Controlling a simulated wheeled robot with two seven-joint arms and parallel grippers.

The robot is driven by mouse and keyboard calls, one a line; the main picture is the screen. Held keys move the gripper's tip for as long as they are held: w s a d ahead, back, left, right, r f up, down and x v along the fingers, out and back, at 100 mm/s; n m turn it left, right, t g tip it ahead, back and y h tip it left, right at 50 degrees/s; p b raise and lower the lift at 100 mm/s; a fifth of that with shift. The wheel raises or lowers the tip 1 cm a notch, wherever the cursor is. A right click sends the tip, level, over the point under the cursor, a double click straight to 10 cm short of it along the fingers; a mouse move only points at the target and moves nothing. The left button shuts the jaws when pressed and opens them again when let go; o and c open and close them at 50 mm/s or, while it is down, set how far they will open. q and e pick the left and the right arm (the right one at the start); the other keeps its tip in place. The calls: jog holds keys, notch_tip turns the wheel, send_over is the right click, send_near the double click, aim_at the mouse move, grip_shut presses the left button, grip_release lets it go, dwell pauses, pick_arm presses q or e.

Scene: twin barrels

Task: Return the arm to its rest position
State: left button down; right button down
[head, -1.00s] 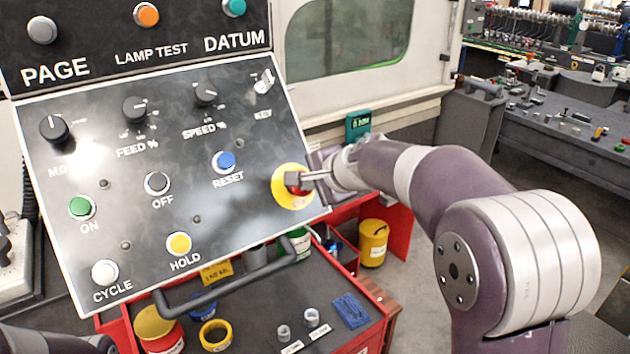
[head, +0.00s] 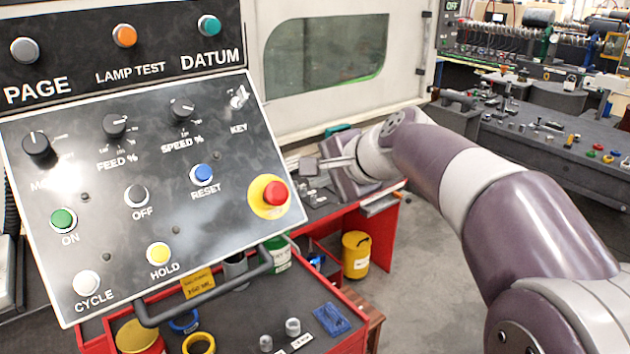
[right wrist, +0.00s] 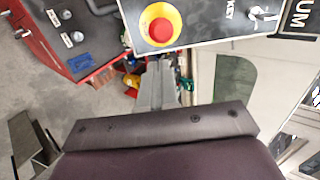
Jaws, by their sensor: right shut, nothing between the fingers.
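My right gripper (head: 326,164) is shut and empty. It is in the air to the right of the control panel (head: 110,225), apart from it. In the right wrist view its closed fingers (right wrist: 157,85) point toward the panel's edge. A red emergency-stop button (head: 275,193) on a yellow disc sits at the panel's right edge, left of and below the fingertips. The button also shows at the top of the right wrist view (right wrist: 160,30). My right arm comes in from the lower right of the head view. My left gripper is not in view.
A black handle bar (head: 205,298) runs along the panel's lower edge. Open grey floor (head: 425,290) lies to the right.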

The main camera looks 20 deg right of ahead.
jog(key=s+d+f+n+g+h, duration=0.1)
jog(key=s+f+n+g, duration=0.3)
jog(key=f, duration=0.6)
jog(key=s+d+f+n+g+h, duration=0.15)
jog(key=s+f+n, duration=0.3)
jog(key=f, duration=0.55)
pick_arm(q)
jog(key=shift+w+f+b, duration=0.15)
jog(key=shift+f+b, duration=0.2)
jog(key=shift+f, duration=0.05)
pick_arm(e)
jog(key=s+a+f+n+g+h, duration=0.1)
jog(key=s+a+f+n+g, duration=0.2)
jog(key=s+f+n, duration=0.3)
jog(key=s+f, duration=0.4)
jog(key=s, duration=0.1)
jog(key=shift+f, duration=0.3)
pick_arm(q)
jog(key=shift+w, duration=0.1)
pick_arm(e)
jog(key=shift+w, duration=0.2)
